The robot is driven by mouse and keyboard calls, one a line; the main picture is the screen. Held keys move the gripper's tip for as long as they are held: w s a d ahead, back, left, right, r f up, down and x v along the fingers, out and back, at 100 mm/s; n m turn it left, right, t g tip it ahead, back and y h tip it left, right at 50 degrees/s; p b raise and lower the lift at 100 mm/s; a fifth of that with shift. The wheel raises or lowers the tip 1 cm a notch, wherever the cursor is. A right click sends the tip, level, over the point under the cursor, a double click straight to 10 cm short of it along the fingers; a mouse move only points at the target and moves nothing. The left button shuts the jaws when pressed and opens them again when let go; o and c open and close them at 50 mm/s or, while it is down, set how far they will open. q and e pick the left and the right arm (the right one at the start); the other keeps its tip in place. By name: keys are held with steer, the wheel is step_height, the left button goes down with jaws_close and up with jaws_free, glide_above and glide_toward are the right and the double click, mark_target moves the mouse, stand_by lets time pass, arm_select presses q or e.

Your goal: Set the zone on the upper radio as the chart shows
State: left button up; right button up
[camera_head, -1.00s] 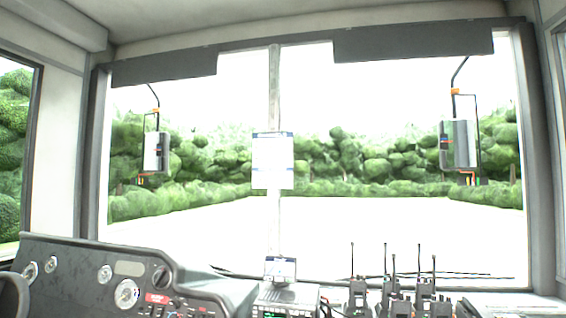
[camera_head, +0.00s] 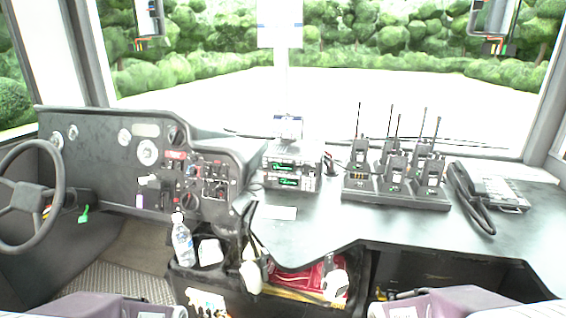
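Two radios are stacked on the dash top, near the middle of the view. The upper radio (camera_head: 284,162) has a dark front with a small green lit display. The lower radio (camera_head: 289,182) sits right under it, also with a green display. A white sheet (camera_head: 279,24), possibly the chart, hangs on the windscreen's centre post, cut by the top edge. A small card (camera_head: 288,127) stands behind the radios. The writing on both, and the radio's zone, is too small to read. Neither of my grippers is in view.
Several handheld radios stand in a black charger tray (camera_head: 397,194) right of the stack. A telephone handset (camera_head: 467,197) lies further right. A steering wheel (camera_head: 33,195) and switch panel (camera_head: 195,178) are at left. A water bottle (camera_head: 182,243) stands below. The dash (camera_head: 330,225) before the radios is mostly clear.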

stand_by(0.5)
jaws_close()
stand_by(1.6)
